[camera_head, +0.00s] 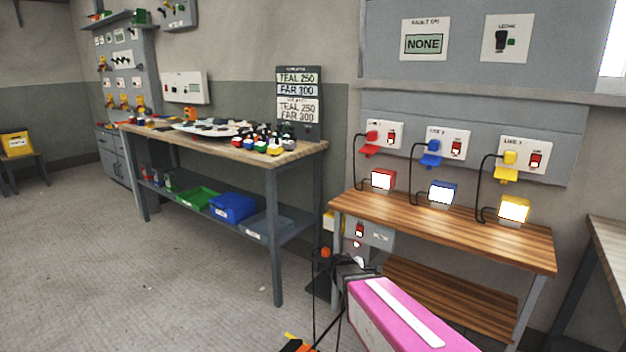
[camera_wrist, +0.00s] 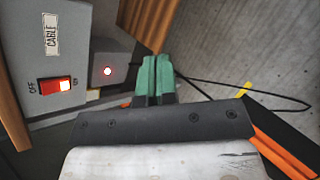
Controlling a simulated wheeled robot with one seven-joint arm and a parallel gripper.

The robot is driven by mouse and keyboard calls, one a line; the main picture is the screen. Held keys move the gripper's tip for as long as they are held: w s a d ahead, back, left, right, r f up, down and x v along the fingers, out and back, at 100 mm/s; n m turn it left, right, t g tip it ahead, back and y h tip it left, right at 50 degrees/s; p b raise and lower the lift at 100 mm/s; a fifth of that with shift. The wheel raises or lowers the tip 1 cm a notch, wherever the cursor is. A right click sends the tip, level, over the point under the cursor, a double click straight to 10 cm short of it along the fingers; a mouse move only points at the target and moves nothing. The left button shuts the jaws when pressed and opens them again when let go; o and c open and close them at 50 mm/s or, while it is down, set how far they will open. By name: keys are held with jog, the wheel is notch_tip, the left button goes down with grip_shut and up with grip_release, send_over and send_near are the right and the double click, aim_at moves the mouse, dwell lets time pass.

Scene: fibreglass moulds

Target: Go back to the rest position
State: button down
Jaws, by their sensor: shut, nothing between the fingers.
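My gripper (camera_wrist: 155,78) shows in the wrist view as two green fingertips pressed together with nothing between them. In the head view my gripper (camera_head: 350,268) is low, in front of the left end of the wooden bench, and its fingertips are hard to make out. A grey switch box (camera_wrist: 85,22) labelled CABLE is left of the fingertips in the wrist view. Its red rocker switch (camera_wrist: 55,86) sits between OFF and ON marks, with the ON side lit. The box also shows in the head view (camera_head: 378,234). The fingertips appear apart from it.
A striped wooden bench (camera_head: 450,235) carries red, blue and yellow lit boxes, with cables to wall plugs above. A workbench (camera_head: 290,155) holding many small parts stands left, with a blue bin (camera_head: 232,208) on its shelf. The floor (camera_head: 130,270) at front left is clear.

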jog(key=s+a+r+m+g+y, duration=0.1)
jog(key=s+a+m+g+y, duration=0.1)
jog(key=s+m+g+y, duration=0.3)
jog(key=s+m+y, duration=0.4)
jog(key=s+m, duration=0.6)
jog(key=s, duration=0.1)
jog(key=shift+a+r+g, duration=0.15)
jog(key=shift+r+g, duration=0.1)
jog(key=shift+g, duration=0.05)
jog(key=shift+s, duration=0.1)
